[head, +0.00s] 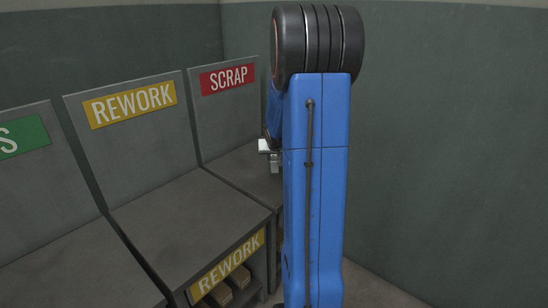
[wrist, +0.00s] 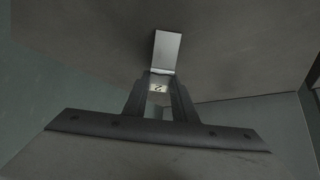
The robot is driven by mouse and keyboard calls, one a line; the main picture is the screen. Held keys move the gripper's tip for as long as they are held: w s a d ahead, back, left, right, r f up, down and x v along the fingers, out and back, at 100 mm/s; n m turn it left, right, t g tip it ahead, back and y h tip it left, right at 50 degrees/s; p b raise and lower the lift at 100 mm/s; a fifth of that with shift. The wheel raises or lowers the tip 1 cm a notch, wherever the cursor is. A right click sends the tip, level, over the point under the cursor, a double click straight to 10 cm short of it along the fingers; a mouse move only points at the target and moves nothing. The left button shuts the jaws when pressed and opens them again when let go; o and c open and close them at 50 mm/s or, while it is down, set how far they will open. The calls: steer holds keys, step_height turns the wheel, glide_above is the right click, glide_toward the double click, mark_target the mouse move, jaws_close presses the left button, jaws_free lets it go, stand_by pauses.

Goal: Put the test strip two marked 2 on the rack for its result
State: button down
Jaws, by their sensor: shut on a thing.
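My gripper (wrist: 160,82) is shut on a test strip (wrist: 167,50). In the head view my blue arm hides most of the gripper; a small bright piece (head: 264,146) shows at the arm's left edge, in front of the SCRAP rack (head: 228,110). The REWORK rack (head: 145,140) stands left of it. A rack with a green sign ending in S (head: 25,165) is partly in view at far left.
The REWORK rack's top (head: 190,222) looks bare. Several brownish blocks (head: 230,287) lie on the shelf below it. My arm covers part of the SCRAP rack's top. A grey-green wall (head: 440,130) stands behind and to the right.

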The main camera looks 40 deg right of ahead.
steer(key=shift+s+f, duration=0.1)
steer(key=shift+f, duration=0.4)
steer(key=c, duration=1.5)
jaws_free()
steer(key=shift+o, duration=0.2)
steer(key=shift+r, duration=0.1)
